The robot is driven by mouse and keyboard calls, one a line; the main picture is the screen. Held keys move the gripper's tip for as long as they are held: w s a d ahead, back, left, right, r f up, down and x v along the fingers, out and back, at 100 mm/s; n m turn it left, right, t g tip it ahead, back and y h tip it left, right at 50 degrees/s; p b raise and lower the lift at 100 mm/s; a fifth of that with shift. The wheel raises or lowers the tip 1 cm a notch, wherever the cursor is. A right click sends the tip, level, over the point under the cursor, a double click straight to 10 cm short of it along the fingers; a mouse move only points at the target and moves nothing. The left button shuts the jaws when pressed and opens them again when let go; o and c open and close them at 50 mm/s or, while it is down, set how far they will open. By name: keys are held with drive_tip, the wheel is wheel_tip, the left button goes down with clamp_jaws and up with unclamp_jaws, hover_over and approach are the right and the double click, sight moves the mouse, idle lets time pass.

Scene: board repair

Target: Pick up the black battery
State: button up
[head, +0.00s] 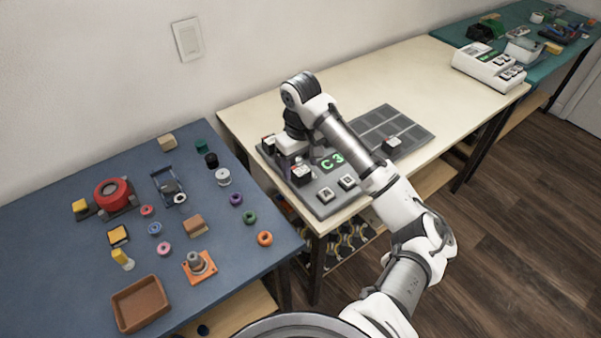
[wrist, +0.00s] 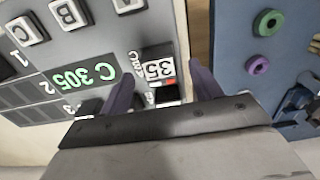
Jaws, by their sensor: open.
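A black block with a white label reading "35" (wrist: 158,70), which looks like the black battery, stands on the grey panel with the lit green display (wrist: 80,78). In the head view this black block (head: 302,176) is near the panel's left front edge, below my gripper (head: 297,163). In the wrist view my gripper (wrist: 160,80) is open, with one finger on each side of the block and gaps visible. The block's lower part is partly hidden by the gripper body. I cannot tell how far down the fingers reach.
Lettered keys (head: 347,182) sit beside the display. A blue table (head: 70,230) with several loose parts is at left, beyond a gap.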

drive_tip(key=shift+f, duration=1.4)
drive_tip(key=c, duration=1.1)
drive_tip(key=shift+r, duration=0.15)
